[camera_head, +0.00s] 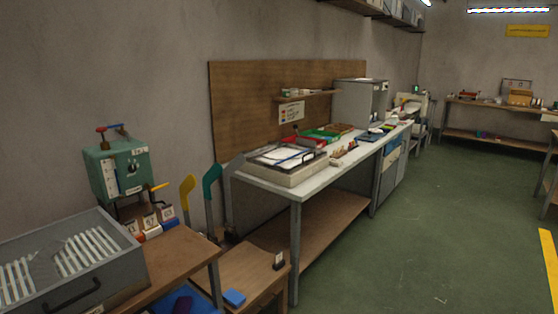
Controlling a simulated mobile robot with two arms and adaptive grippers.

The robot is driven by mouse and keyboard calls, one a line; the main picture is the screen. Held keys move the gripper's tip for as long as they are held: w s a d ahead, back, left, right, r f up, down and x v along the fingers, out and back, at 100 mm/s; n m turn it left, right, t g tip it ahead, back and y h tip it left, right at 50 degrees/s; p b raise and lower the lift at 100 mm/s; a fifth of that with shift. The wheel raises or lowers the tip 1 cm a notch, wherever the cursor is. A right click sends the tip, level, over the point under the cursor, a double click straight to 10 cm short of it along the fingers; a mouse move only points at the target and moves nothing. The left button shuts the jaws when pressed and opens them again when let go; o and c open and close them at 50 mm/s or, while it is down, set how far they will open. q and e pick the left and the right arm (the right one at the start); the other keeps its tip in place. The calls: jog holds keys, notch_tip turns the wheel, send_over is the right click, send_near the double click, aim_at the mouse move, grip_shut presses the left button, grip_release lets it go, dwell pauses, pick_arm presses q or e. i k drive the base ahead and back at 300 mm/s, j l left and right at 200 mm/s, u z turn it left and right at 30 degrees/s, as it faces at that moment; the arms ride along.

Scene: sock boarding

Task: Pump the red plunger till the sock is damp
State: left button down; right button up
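A red T-shaped knob (101,130), which looks like the plunger, stands on top of a green box-shaped unit (125,160) at the left. Several upright foot-shaped forms stand right of the unit: one yellow (187,190), one teal (210,185), one grey (233,166). I cannot tell whether any of them carries a sock, or whether a sock is damp. Neither of my grippers is in view.
A grey slatted box (110,278) with a dark handle stands on a wooden table at front left. A low wooden stand (245,268) is beside it. A long workbench (318,182) with trays runs along the wall. The green floor (430,230) at right is clear.

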aim_at(102, 129)
jog(key=u, duration=1)
jog(key=i+l+z, duration=0.15)
jog(key=i+z, duration=0.2)
jog(key=i, duration=0.15)
jog(key=i+z, duration=0.3)
jog(key=i, duration=0.2)
jog(key=i+j+z, duration=0.1)
jog(key=i+z, duration=0.25)
jog(key=i, duration=0.2)
